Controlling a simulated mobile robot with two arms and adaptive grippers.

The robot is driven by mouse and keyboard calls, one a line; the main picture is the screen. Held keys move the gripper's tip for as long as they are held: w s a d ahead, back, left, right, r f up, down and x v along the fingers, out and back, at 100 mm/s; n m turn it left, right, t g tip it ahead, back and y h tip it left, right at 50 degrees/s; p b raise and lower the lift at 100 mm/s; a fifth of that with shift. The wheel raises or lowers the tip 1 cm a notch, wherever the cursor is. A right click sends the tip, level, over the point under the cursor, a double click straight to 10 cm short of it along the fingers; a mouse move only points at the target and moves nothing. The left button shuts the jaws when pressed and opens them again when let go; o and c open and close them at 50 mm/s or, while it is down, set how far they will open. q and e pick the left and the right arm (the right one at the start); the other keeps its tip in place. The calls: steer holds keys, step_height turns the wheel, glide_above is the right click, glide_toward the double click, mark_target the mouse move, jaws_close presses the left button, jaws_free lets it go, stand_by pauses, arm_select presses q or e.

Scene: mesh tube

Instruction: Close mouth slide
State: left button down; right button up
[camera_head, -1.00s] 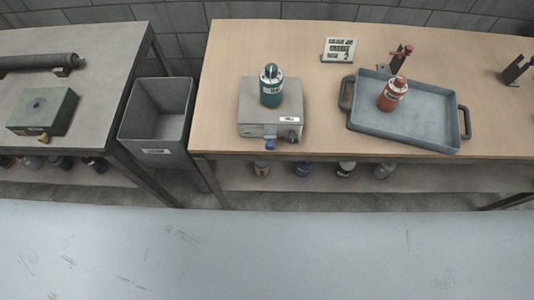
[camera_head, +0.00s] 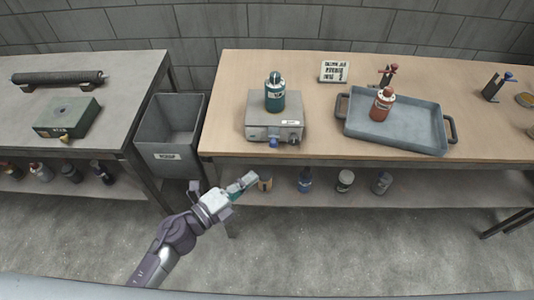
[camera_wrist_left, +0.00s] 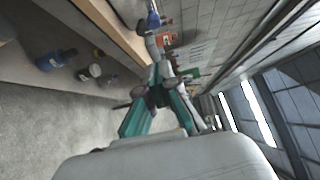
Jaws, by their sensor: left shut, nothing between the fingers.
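I cannot make out for sure which part is the mouth slide. A grey metal box (camera_head: 259,126) on the wooden bench has a blue knob (camera_head: 274,142) low on its front, and a teal bottle (camera_head: 275,93) stands on top. A green box (camera_head: 66,117) with a small brass-coloured part at its front lies on the left bench, near a dark tube (camera_head: 57,78). My left gripper (camera_head: 251,179) is shut and empty, in front of and below the wooden bench's front edge. Its teal fingers come together in the left wrist view (camera_wrist_left: 161,76). My right gripper is out of view.
A grey bin (camera_head: 167,146) stands between the benches. A grey tray (camera_head: 414,123) with a red bottle (camera_head: 382,104) is at right on the wooden bench (camera_head: 225,85). Several small bottles stand on the lower shelves. The floor in front (camera_head: 350,235) is clear.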

mark_target(272, 139)
arm_select(q)
steer(key=w+d+p, duration=0.1)
steer(key=w+d, duration=0.3)
steer(key=w, duration=0.4)
steer(key=shift+d, duration=0.25)
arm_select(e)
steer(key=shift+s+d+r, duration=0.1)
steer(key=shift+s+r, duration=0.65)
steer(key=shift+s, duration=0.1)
arm_select(q)
steer(key=shift+w, duration=0.15)
steer(key=w, duration=0.3)
steer(key=shift+w+a+r+b, duration=0.15)
steer(key=shift+w+r+b, duration=0.1)
steer(key=shift+b, duration=0.15)
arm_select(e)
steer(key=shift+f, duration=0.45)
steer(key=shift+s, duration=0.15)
